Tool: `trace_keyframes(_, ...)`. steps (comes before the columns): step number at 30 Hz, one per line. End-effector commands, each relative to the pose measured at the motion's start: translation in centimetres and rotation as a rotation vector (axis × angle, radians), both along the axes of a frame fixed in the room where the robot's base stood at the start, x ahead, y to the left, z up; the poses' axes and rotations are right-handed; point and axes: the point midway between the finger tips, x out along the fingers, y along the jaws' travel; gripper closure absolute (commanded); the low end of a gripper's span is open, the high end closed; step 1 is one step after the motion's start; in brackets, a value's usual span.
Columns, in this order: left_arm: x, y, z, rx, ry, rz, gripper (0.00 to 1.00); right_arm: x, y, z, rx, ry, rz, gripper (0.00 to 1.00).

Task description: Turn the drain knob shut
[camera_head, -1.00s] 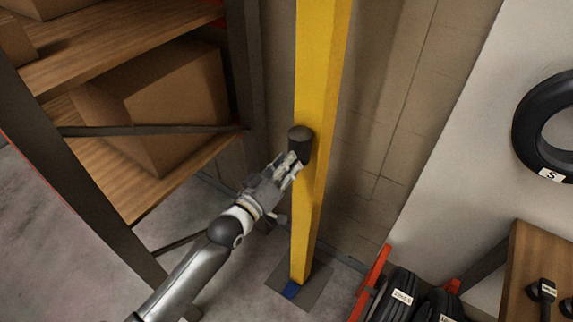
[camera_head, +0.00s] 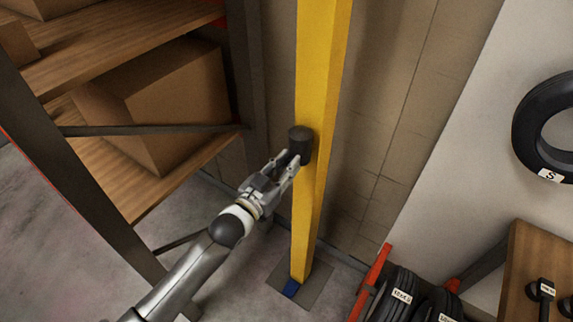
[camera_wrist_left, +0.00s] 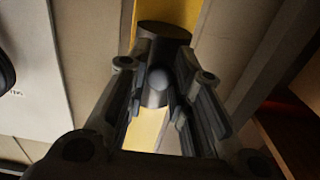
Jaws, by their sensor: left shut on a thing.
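The drain knob (camera_head: 301,139) is a dark grey cylinder on the front of a yellow post (camera_head: 322,60). In the left wrist view the knob (camera_wrist_left: 163,36) stands straight ahead, with a small rounded grey end between the fingers. My left gripper (camera_head: 290,157) reaches up to it from the lower left, and its fingers (camera_wrist_left: 158,88) are shut on the knob's near part. The fingers hide part of the knob's lower side. My right gripper is not in view.
A rack with wooden shelves (camera_head: 120,30) and cardboard boxes (camera_head: 160,100) stands on the left, with a dark upright close to the post. A wall is behind the post. Tyres (camera_head: 395,295) in a red frame stand at the lower right, and one tyre (camera_head: 545,120) hangs on the wall.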

Motion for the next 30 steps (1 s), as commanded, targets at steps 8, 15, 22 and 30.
trace_keyframes(8, -0.09, 0.01, -0.41, 0.019, -0.002, 0.000, 1.00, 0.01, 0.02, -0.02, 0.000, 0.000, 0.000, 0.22)
trace_keyframes(15, -0.10, 0.02, -0.45, 0.018, -0.001, 0.000, 0.76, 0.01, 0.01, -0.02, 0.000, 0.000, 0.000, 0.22)
trace_keyframes(22, -0.05, 0.02, -0.26, 0.015, -0.004, 0.000, 0.57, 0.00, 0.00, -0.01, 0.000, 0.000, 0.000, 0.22)
trace_keyframes(30, -0.22, 0.14, -0.14, 0.013, -0.005, 0.000, 0.57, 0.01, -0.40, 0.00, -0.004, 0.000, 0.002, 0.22)
